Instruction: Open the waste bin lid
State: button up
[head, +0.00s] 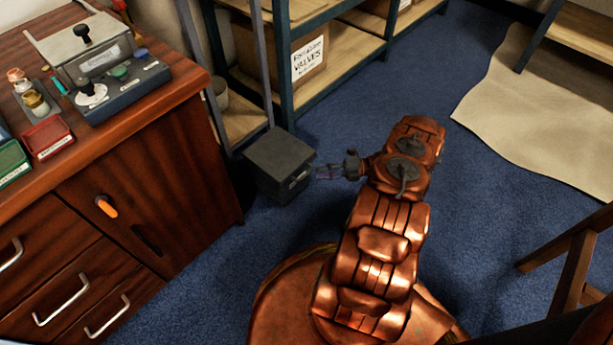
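The waste bin (272,183) is a small dark grey box on the blue carpet, between the wooden cabinet and the shelf unit. Its flat lid (280,150) is down. A small light mark or handle (299,176) shows on its right-hand face. My gripper (318,172) reaches left from my copper arm, with its fingertips close to that face, near the mark. Whether the fingers touch the bin is too small to tell, and so is whether they are apart or closed.
The wooden cabinet (150,190) stands left of the bin, with a box, trays and a control panel on top. The shelf unit (340,70) holding cardboard boxes is behind the bin. Carpet (475,200) is open at right, near a beige mat (545,115) and wooden legs (570,265).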

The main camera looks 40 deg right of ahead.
aim_at(308, 174)
jog(key=shift+b+x, duration=0.7)
jog(key=shift+x, duration=2.35)
jog(key=shift+c, duration=0.5)
grip_shut()
